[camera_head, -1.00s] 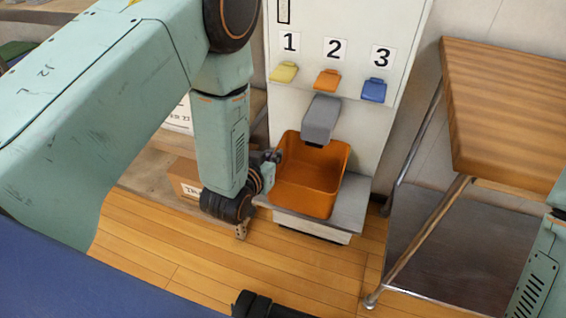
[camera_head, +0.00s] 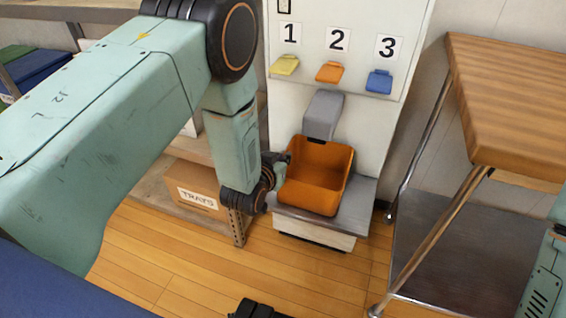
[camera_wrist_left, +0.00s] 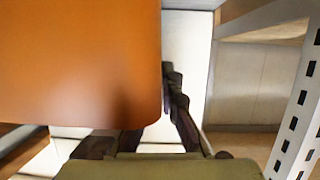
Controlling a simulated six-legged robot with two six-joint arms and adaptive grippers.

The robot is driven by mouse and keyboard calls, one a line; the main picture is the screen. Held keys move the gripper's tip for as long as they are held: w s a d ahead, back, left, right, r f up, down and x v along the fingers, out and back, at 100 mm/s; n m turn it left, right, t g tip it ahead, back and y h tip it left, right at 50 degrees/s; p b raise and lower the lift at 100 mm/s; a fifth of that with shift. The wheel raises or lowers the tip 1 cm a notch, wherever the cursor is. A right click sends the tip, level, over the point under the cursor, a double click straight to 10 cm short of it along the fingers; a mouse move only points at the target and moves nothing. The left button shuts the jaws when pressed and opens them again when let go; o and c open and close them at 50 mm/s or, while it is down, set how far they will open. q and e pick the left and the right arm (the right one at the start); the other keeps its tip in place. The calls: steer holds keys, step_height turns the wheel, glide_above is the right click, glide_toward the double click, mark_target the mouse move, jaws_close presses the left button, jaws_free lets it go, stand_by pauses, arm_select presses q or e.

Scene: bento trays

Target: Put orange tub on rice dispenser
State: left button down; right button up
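The orange tub (camera_head: 315,197) is an open box at the dispenser's grey ledge (camera_head: 352,210), below the grey spout (camera_head: 322,115). It looks close to upright; whether its base rests fully on the ledge is hard to tell. My left gripper (camera_head: 277,170) is at the tub's left side. In the left wrist view the tub's wall (camera_wrist_left: 80,60) fills the upper left. A dark finger (camera_wrist_left: 178,100) shows beside its edge, and the other finger is partly hidden behind it. The gripper appears shut on the tub's wall.
The white rice dispenser (camera_head: 345,125) carries numbers 1 to 3 with yellow, orange and blue levers. A wooden-topped table (camera_head: 515,90) with metal legs stands at right. A shelf with a box marked TRAYS (camera_head: 195,188) stands at left.

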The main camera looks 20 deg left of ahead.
arm_select(q)
steer(key=shift+r, duration=0.2)
steer(key=shift+f, duration=0.1)
steer(key=c, duration=2)
jaws_free()
steer(key=shift+f, duration=0.15)
steer(key=shift+c, duration=0.2)
steer(key=o, duration=0.5)
